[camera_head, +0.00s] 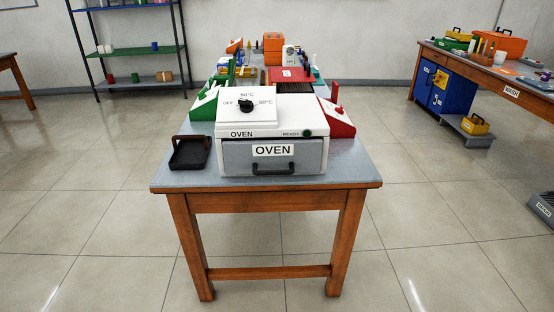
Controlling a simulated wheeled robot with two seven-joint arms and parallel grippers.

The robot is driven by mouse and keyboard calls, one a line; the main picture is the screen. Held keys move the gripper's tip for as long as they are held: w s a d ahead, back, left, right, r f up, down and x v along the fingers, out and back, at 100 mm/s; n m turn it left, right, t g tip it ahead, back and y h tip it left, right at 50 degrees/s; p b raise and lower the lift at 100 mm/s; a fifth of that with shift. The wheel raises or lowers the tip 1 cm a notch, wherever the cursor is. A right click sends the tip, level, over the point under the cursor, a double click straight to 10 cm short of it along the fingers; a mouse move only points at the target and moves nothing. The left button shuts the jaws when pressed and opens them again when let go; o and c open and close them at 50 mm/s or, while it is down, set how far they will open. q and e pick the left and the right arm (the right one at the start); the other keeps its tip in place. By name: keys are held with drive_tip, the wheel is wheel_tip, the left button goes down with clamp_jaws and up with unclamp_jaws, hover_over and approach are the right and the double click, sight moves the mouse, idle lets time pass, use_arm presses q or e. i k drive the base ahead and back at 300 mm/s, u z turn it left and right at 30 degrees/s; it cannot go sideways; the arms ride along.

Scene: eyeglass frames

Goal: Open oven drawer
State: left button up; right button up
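The oven (248,110) is a white box with a dial on top, standing on a wooden table with a grey top. Its grey drawer (235,158) is at the front, labelled OVEN, with a dark handle (273,168) low on its face. The drawer looks shut, its face close under the white front edge. Neither of my grippers shows in the head view.
A small black tray with a handle (188,153) sits left of the oven on the table (350,168). A green device (205,104) and a red device (338,120) flank the oven. More tools stand behind. A workbench (500,80) is at the right. The floor in front is clear.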

sight(279, 155)
drive_tip(key=k, duration=0.65)
drive_tip(key=u, duration=0.65)
drive_tip(key=i, duration=1.5)
drive_tip(key=z, duration=0.2)
